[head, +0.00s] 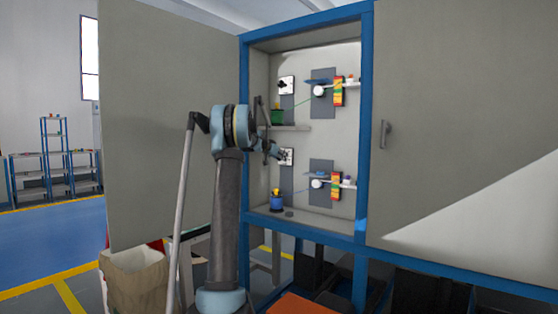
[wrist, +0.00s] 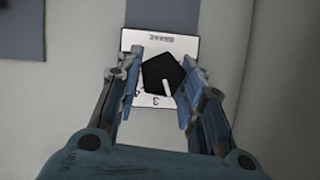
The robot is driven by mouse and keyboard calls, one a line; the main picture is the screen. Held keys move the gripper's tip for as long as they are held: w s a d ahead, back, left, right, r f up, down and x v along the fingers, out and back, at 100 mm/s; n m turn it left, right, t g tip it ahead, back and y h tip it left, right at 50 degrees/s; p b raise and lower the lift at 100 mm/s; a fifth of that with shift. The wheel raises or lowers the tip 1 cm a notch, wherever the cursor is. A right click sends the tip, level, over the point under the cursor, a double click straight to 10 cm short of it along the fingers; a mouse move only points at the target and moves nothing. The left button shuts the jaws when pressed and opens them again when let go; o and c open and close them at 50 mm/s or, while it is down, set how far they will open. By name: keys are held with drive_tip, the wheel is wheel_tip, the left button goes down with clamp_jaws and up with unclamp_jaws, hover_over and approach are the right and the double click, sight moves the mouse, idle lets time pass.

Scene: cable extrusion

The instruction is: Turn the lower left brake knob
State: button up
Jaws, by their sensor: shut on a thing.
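The lower left brake knob (wrist: 158,70) is black and many-sided, with a white pointer mark. It sits on a white plate (wrist: 131,40) with a label reading BRAKE upside down and a numeral 3 near the pointer. In the head view, this plate (head: 289,153) is on the cabinet's back wall, partly hidden by my gripper (head: 280,156). In the wrist view, my gripper (wrist: 162,76) has one finger on each side of the knob and is shut on it.
A similar knob and plate (head: 286,86) sit above. A blue spool (head: 277,201) stands below. The open left door (head: 165,110) and blue frame (head: 367,120) bound the cabinet opening.

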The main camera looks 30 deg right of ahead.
drive_tip(key=shift+w+n+g, duration=0.2)
drive_tip(key=shift+n+g, duration=0.5)
drive_tip(key=shift+n, duration=0.3)
drive_tip(key=shift+h, duration=0.3)
drive_tip(key=o, duration=0.9)
drive_tip(key=shift+a, duration=0.15)
drive_tip(key=v, duration=1.1)
drive_tip(key=shift+a+r, duration=0.2)
drive_tip(key=shift+a, duration=0.15)
